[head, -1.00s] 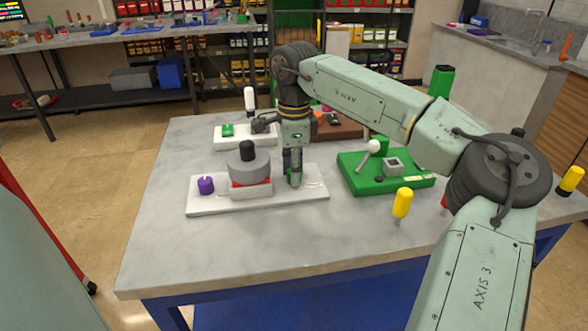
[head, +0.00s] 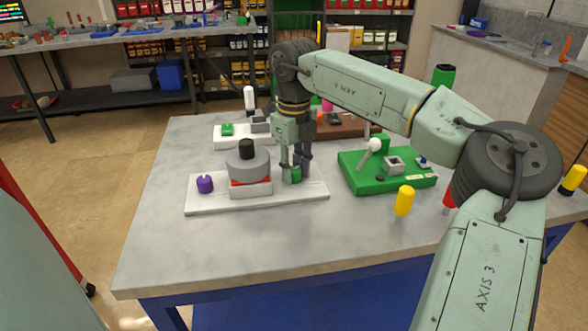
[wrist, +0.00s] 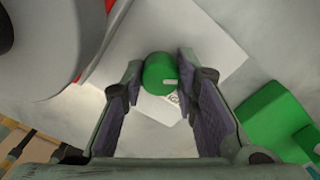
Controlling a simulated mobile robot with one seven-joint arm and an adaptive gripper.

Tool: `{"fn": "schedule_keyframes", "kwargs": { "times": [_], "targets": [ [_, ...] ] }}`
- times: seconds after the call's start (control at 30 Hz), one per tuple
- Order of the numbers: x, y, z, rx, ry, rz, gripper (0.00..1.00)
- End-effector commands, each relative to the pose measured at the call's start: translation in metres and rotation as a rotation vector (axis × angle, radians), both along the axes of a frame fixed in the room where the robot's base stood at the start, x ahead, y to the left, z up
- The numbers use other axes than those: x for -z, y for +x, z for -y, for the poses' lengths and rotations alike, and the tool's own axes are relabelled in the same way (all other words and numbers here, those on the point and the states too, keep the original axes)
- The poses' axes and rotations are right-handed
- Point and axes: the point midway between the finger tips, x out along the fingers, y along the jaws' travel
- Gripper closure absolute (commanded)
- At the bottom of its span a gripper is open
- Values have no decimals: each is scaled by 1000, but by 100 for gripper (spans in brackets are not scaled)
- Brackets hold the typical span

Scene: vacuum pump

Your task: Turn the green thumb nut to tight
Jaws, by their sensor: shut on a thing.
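The green thumb nut (head: 294,175) stands at the right end of the white base plate (head: 235,201). In the wrist view the nut (wrist: 158,73) is a round green knob with a short white mark on its right side. My gripper (head: 296,171) points down over the plate, shut on the nut with one finger on each side. The wrist view shows my gripper's fingers (wrist: 160,75) on either side of it. A small printed label (wrist: 174,98) on the plate is partly hidden by the nut and a finger; I cannot read it.
A grey cylinder pump body (head: 248,166) with a black top and red ring stands left of my gripper. A purple knob (head: 205,184) is at the plate's left end. A green fixture (head: 360,183) with a white-ball lever lies close on the right. The table front is clear.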

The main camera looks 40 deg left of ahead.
Motion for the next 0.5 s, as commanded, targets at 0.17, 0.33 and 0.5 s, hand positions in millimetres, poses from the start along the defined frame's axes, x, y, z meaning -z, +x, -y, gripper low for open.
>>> {"fn": "schedule_keyframes", "kwargs": {
  "times": [0.17,0.33,0.5],
  "targets": [
    [1,0,1,167,-2,1,100],
    [1,0,1,328,-3,1,100],
    [1,0,1,490,-3,2,100]
  ]
}}
